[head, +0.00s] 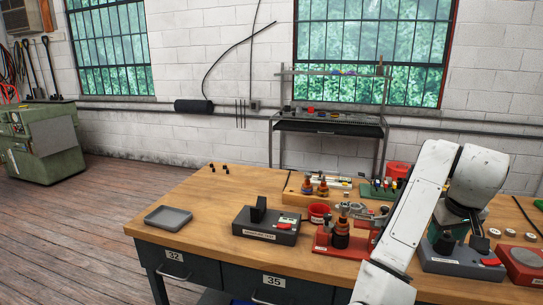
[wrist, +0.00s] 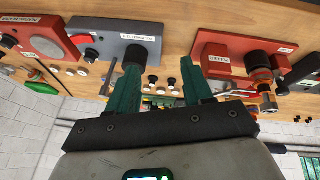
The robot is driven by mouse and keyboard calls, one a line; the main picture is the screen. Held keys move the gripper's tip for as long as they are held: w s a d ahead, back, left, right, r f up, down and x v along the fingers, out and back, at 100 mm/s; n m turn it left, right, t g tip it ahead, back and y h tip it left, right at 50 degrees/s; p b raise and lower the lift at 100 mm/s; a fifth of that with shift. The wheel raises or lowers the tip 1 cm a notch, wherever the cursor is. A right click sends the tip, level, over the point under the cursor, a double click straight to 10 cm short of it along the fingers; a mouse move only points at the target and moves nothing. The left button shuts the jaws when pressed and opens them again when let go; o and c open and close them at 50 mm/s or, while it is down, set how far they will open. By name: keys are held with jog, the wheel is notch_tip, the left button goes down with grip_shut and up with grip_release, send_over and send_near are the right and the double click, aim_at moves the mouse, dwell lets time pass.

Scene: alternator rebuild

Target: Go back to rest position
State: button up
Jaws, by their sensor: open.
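My gripper (wrist: 160,66) has two dark green fingers set wide apart, with nothing held between them. In the head view my gripper (head: 450,236) hangs at the right of the bench, over a grey fixture (head: 450,264) with a red button; the arm hides part of it. That grey fixture (wrist: 112,38) also shows in the wrist view, close to the left finger; whether they touch cannot be told. Small black and white posts (wrist: 168,80) show beyond the fingers. A red block labelled PULLER (wrist: 232,62) is to the right of the fingers.
Another red block (head: 524,264) is at far right. The bench's left end is mostly clear.

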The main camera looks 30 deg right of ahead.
jog(key=s+a+f+n, duration=0.1)
jog(key=a+f+n, duration=0.3)
jog(key=a+f, duration=1.4)
jog(key=s+a+f+n+y, duration=0.1)
jog(key=s+a+f+y, duration=0.1)
jog(key=s+a+f, duration=0.4)
jog(key=s+a+f+n+g+y, duration=0.1)
jog(key=s+a+f+y, duration=0.1)
jog(key=s+a+f, duration=0.4)
jog(key=a, duration=0.4)
jog(key=shift+s+a+n, duration=0.3)
jog(key=shift+s+a, duration=0.05)
jog(key=shift+a, duration=0.05)
